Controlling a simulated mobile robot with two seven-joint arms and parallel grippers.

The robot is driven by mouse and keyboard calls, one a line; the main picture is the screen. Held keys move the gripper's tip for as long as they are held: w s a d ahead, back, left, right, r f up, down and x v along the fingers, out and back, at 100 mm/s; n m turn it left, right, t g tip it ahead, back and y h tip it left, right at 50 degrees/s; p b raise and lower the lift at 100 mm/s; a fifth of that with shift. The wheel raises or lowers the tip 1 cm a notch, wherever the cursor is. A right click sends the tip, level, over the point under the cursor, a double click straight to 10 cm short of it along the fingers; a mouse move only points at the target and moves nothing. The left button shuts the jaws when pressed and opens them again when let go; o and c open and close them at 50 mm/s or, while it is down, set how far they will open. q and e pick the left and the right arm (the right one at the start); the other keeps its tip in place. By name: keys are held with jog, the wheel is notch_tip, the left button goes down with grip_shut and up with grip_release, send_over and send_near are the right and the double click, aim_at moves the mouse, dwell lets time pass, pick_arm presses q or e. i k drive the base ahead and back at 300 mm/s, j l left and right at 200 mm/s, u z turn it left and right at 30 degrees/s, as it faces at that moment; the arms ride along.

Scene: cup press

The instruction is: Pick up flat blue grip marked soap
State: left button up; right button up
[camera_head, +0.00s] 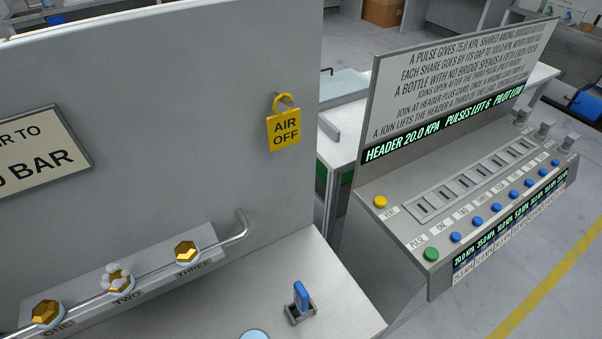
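No blue grip with a readable "soap" marking shows in the head view. A small upright blue handle (302,295) stands on a dark metal base on the grey bench top (235,295), and I can read no word on it. A light blue round disc (254,335) with a pale rim is cut off by the bottom edge, left of the handle. Neither of my grippers is in view.
Brass hex fittings (187,251) sit along a pipe at left, with white bubbles on the middle one. A yellow "AIR OFF" tag (284,131) hangs on the grey panel (180,90). A sloped button console (450,215) stands at right, beyond a gap.

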aim_at(301, 299)
jog(key=i+l+u, duration=0.15)
jog(key=u, duration=0.3)
jog(key=l+u, duration=0.25)
jog(key=u, duration=0.25)
jog(key=i, duration=0.05)
